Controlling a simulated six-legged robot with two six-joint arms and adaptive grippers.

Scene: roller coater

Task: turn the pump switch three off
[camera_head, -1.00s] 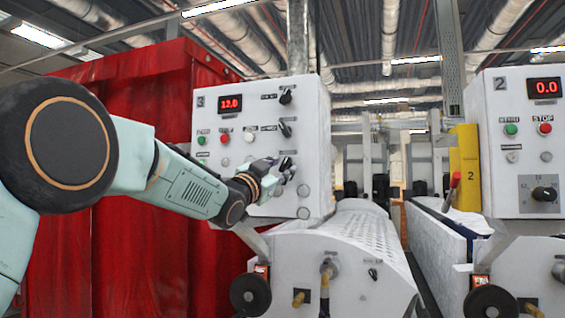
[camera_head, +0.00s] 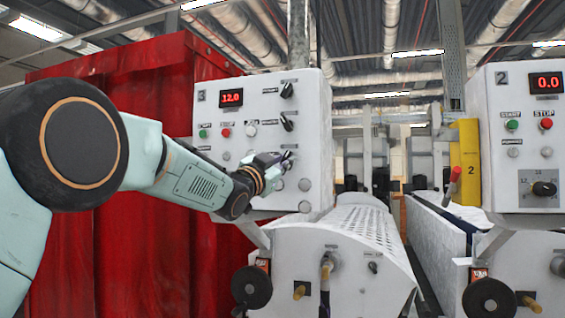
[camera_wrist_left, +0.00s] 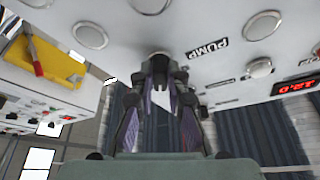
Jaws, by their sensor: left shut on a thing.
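The white control panel marked 3 (camera_head: 215,115) carries a red 12.0 display and a column of black rotary switches on its right side. My left gripper (camera_head: 282,160) is at the lowest of these switches, the pump switch (camera_head: 289,154), which it mostly hides. In the left wrist view, my left gripper (camera_wrist_left: 160,68) has its fingers closed together around the switch, beside a PUMP label (camera_wrist_left: 207,49). The switch's exact angle is hidden by the fingers. My right gripper is not in view.
Two other black switches (camera_head: 287,90) sit above on the same panel, with small buttons (camera_head: 225,132) to their left. A white machine with a perforated cover (camera_head: 355,235) stands below. Panel 2 (camera_head: 525,110) is at the right. A red curtain (camera_head: 120,130) hangs behind my arm.

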